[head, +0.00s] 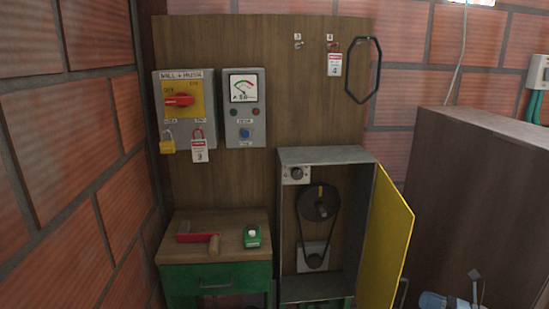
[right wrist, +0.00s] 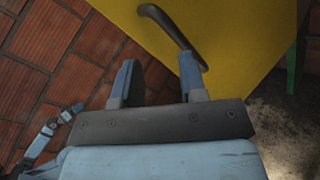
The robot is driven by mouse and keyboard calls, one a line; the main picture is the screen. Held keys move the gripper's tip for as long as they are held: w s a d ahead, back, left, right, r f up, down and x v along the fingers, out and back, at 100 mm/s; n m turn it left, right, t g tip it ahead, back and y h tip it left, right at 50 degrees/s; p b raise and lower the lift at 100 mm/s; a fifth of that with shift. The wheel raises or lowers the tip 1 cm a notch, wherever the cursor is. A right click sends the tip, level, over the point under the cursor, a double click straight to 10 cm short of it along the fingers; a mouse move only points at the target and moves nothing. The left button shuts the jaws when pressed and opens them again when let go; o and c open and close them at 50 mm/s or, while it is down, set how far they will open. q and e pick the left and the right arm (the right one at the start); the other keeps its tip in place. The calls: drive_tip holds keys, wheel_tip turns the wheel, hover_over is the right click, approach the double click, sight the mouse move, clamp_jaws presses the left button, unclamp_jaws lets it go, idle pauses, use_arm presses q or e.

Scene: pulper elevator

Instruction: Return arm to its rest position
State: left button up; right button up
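My right gripper (right wrist: 157,75) is open in the right wrist view, its two fingers apart with no object seen between them. It is close to the yellow door (right wrist: 235,40) and its dark curved handle (right wrist: 172,30). The handle's lower end is beside the tip of the right-hand finger; I cannot tell whether they touch. In the head view the blue-grey right gripper (head: 432,300) shows only partly at the bottom edge, right of the open yellow door (head: 388,235). My left gripper is not identifiable in either view.
The grey cabinet (head: 325,155) stands open with a belt and pulleys inside. A large brown box (head: 460,180) fills the right side. Brick walls close in the left and back.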

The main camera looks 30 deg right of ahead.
drive_tip(key=shift+w+d+f, duration=0.15)
drive_tip(key=shift+w+d, duration=0.25)
drive_tip(key=shift+w, duration=0.15)
drive_tip(key=a+f+m+h, duration=0.3)
drive_tip(key=a+f+m, duration=0.3)
drive_tip(key=a+m, duration=0.4)
drive_tip(key=a+f+m+h, duration=0.4)
drive_tip(key=a+f+m, duration=0.1)
drive_tip(key=a+m, duration=0.5)
drive_tip(key=s+a+f+m+g+y, duration=0.25)
drive_tip(key=a+m, duration=0.35)
drive_tip(key=a, duration=0.6)
drive_tip(key=s+a+f+m+g+y, duration=0.1)
drive_tip(key=s+a+m+g, duration=0.4)
drive_tip(key=a, duration=0.7)
use_arm(q)
wheel_tip(320, 180, up, 11)
drive_tip(key=s+m+p, duration=0.1)
drive_tip(key=m+p, duration=0.1)
drive_tip(key=p, duration=1.3)
drive_tip(key=shift+r+g+p, duration=0.2)
drive_tip(key=shift+g+p, duration=0.2)
use_arm(e)
wheel_tip(320, 180, up, 14)
drive_tip(key=d+t, duration=0.2)
drive_tip(key=shift+w+d+m, duration=0.2)
drive_tip(key=shift+w+m, duration=0.05)
drive_tip(key=shift+m, duration=0.05)
